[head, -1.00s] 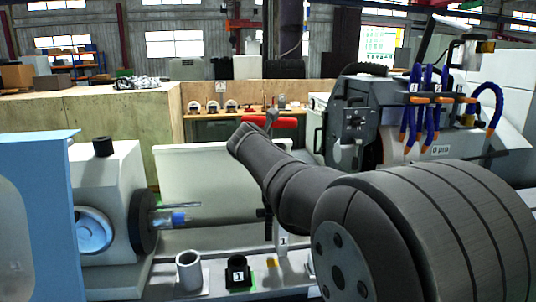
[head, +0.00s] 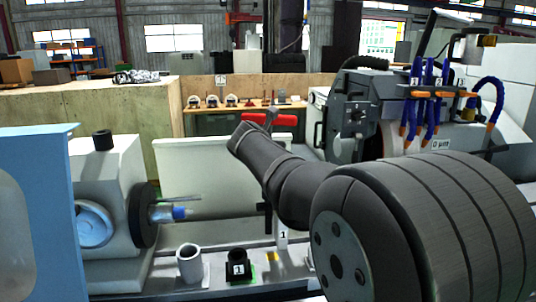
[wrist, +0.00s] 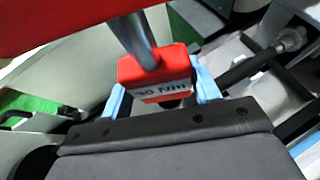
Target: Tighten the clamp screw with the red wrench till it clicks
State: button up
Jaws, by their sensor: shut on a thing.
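The red wrench (wrist: 158,72) fills the top of the wrist view with a broad red part. In the head view a red bar of the wrench (head: 284,120) shows just beyond the end of my arm; my gripper is hidden there. I cannot pick out the clamp screw for sure in either view, nor tell whether the wrench touches it.
A grey headstock with a dark round chuck (head: 143,215) holds a shaft at left, behind a blue panel (head: 40,215). A white cup (head: 189,263) and a black holder (head: 238,267) stand in front. The grinding wheel head (head: 360,115), with blue hoses, stands at right. A pale panel (head: 200,170) stands behind.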

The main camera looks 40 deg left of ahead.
jog(key=shift+f, duration=0.15)
dwell(0.6)
jog(key=shift+a+m+h, duration=0.1)
jog(key=shift+m+h, duration=0.2)
jog(key=shift+h, duration=0.1)
jog(key=shift+a+m+t+h, duration=0.1)
jog(key=shift+m+t+h, duration=0.4)
jog(key=shift+m+h, duration=1.65)
jog(key=shift+m+g+h, duration=0.5)
jog(key=shift+m+h, duration=1.55)
jog(key=shift+h, duration=0.2)
jog(key=shift+n+y, duration=0.6)
jog(key=shift+n, duration=0.1)
jog(key=shift+r, duration=2.55)
jog(key=shift+r+t, duration=0.1)
jog(key=shift+t, duration=0.2)
